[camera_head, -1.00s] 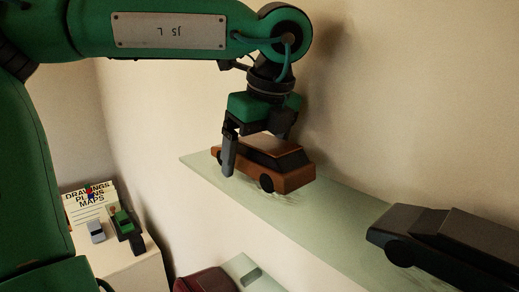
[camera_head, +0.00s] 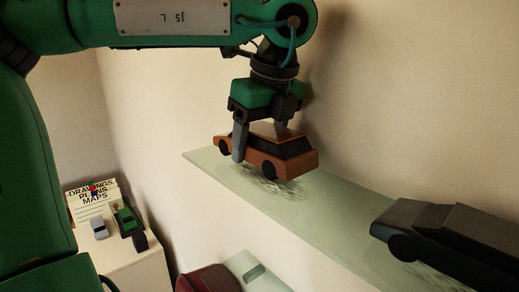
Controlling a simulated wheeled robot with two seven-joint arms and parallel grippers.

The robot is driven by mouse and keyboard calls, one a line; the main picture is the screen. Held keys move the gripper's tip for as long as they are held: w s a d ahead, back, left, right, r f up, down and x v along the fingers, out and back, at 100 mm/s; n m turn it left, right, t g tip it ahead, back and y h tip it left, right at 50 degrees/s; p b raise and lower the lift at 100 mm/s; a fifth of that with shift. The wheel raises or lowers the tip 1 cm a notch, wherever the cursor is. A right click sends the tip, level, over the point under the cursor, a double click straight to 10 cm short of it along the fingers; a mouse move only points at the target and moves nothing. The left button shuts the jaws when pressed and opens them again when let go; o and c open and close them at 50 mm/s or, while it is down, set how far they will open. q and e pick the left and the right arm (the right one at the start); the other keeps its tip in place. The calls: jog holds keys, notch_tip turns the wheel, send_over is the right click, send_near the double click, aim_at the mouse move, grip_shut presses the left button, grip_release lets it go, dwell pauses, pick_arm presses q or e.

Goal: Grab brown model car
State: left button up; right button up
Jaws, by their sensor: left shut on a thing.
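The brown model car (camera_head: 284,161) is at the far left part of the pale green shelf (camera_head: 235,184). My left gripper (camera_head: 258,145) comes down on it from above and is shut on its body. One finger shows against the car's near side; the other is mostly hidden behind the car. The car appears raised a little above the shelf, with a scuffed, dusty patch showing below it. My right gripper is not in view.
A black model car (camera_head: 450,240) stands on the shelf at the right. A dark red model car (camera_head: 207,280) is lower down, beside a lower green shelf (camera_head: 252,270). A white cabinet (camera_head: 140,265) at left holds small toy vehicles (camera_head: 127,222) and a lettered box (camera_head: 92,203). The wall is close behind the shelf.

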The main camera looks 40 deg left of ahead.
pick_arm(q)
notch_tip(320, 180, up, 13)
jog(key=b, duration=0.3)
notch_tip(320, 180, up, 6)
jog(key=p, duration=0.5)
send_over(260, 127)
jog(key=shift+a, duration=0.15)
